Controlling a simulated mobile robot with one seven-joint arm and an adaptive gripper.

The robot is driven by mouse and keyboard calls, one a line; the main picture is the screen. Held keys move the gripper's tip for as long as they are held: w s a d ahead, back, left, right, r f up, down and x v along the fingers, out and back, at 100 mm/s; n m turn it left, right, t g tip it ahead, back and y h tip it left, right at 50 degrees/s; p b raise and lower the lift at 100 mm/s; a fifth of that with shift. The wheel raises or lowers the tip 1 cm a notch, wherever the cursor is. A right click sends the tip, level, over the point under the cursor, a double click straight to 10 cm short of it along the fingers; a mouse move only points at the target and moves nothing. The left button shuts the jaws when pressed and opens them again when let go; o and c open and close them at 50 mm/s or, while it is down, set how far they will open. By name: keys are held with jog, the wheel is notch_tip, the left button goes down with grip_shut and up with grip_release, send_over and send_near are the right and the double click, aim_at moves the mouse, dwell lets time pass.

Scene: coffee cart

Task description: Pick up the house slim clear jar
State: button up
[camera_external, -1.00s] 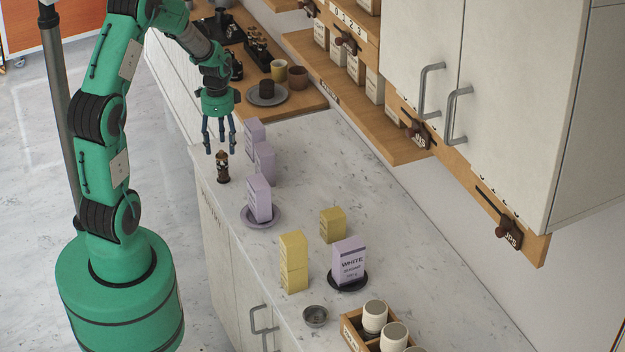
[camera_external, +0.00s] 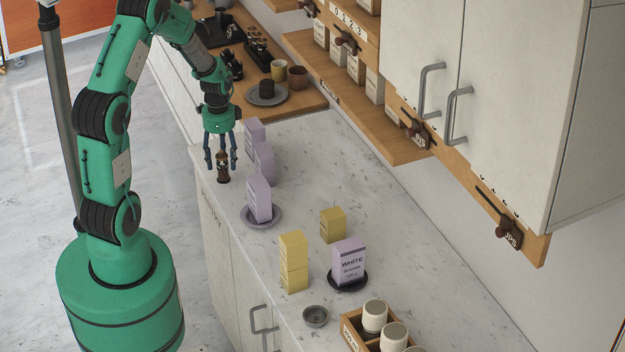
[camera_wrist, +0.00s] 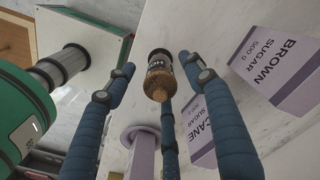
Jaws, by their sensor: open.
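A slim clear jar (camera_external: 223,168) with brown contents, a dark label and a cork-like top stands upright near the left edge of the marble counter (camera_external: 300,185). My gripper (camera_external: 221,163) points down over it, open, with its fingers spread around the jar's upper part. In the wrist view the jar (camera_wrist: 158,72) lies between the blue fingers of my gripper (camera_wrist: 156,66), cork end toward the camera. Gaps show beside the side fingers; whether the lower finger touches the jar I cannot tell.
Lilac boxes (camera_external: 264,160) stand close to the right of the jar; one stands on a lilac plate (camera_external: 275,217). The counter's middle is partly clear.

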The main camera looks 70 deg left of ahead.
aim_at(223, 166)
jog(key=shift+f, duration=1.8)
jog(key=c, duration=1.4)
jog(key=shift+o, duration=0.2)
jog(key=shift+r, duration=0.15)
jog(key=shift+a+r, duration=0.1)
jog(key=shift+r, duration=1.55)
jog(key=s+d+r, duration=0.1)
jog(key=s+d, duration=0.9)
jog(key=s, duration=0.2)
jog(key=shift+d+r+p, duration=0.2)
jog(key=shift+d+p, duration=0.1)
jog(key=shift+p, duration=0.1)
